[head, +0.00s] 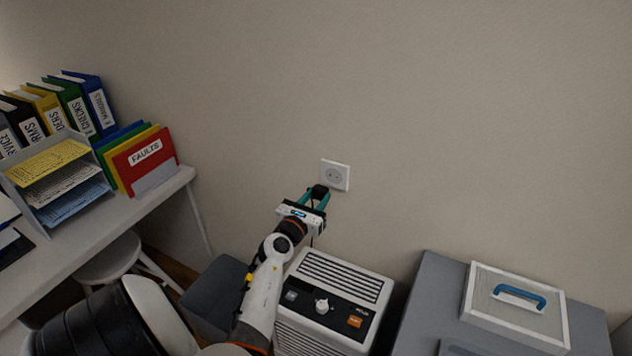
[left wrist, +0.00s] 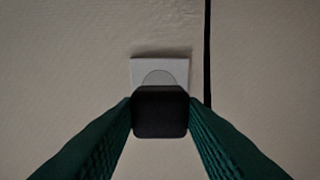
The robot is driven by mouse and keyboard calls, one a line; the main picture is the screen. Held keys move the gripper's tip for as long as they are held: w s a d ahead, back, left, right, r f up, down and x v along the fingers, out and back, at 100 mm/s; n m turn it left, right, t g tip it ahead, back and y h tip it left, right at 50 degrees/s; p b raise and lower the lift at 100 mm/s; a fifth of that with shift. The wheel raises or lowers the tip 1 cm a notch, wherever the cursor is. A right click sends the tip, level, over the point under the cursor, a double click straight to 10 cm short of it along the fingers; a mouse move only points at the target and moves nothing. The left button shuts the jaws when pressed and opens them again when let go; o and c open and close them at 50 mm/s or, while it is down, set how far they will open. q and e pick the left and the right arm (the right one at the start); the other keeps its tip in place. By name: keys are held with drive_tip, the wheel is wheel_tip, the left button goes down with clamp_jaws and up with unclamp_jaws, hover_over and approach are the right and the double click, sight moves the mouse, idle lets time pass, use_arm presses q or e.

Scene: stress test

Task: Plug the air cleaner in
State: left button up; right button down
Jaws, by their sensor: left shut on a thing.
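My left gripper (head: 317,199) is shut on a black plug (head: 319,190) in front of the wall. The white wall socket (head: 335,175) is just beyond the plug, up and to the right of it in the head view. In the left wrist view the plug (left wrist: 160,112) sits between the teal fingers and covers the lower part of the socket (left wrist: 160,70). I cannot tell whether the plug touches the socket. The air cleaner (head: 330,290), a white box with a slatted top and dark control panel, stands below. My right gripper is not in view.
A dark cord (left wrist: 207,50) runs down the wall view beside the plug. A desk (head: 120,225) with binders and folders (head: 145,160) is at left. A grey cabinet (head: 420,300) bears a clear-lidded case (head: 515,305) at right. The wall around the socket is bare.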

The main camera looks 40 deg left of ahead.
sight(318, 196)
use_arm(q)
drive_tip(key=shift+w, duration=0.1)
drive_tip(key=shift+b+x, duration=0.95)
drive_tip(key=shift+x, duration=1.85)
drive_tip(key=shift+p, duration=0.7)
drive_tip(key=shift+w+a, duration=0.15)
drive_tip(key=shift+w, duration=0.3)
drive_tip(key=o, duration=1)
drive_tip(key=shift+s, duration=0.1)
drive_tip(key=v, duration=1.1)
drive_tip(key=shift+s, duration=0.45)
